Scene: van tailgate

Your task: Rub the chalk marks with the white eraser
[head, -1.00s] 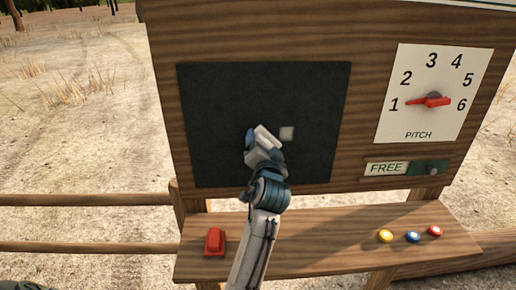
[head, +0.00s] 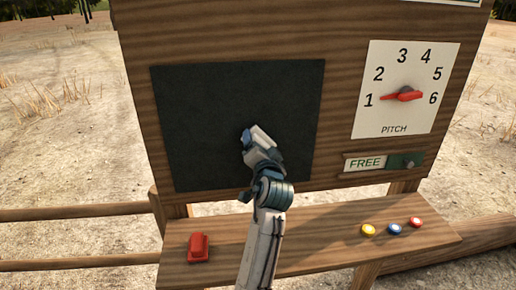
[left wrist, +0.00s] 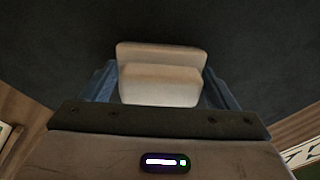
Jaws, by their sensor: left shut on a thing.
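The white eraser (head: 262,136) is in my left gripper (head: 258,143), in front of the dark chalkboard (head: 205,110), right of the board's middle. In the left wrist view, the eraser (left wrist: 160,84) sits between the two blue fingers, with the dark board behind it. The gripper is shut on it. I cannot tell whether the eraser touches the board. No chalk mark shows on the visible part of the board; the part behind the gripper and eraser is hidden. My right gripper is not in view.
A shelf (head: 310,244) below the board holds a red block (head: 198,248) at left and yellow (head: 368,230), blue (head: 394,229) and red (head: 416,223) buttons at right. Right of the board are a PITCH dial (head: 405,92) and a FREE slider (head: 384,162).

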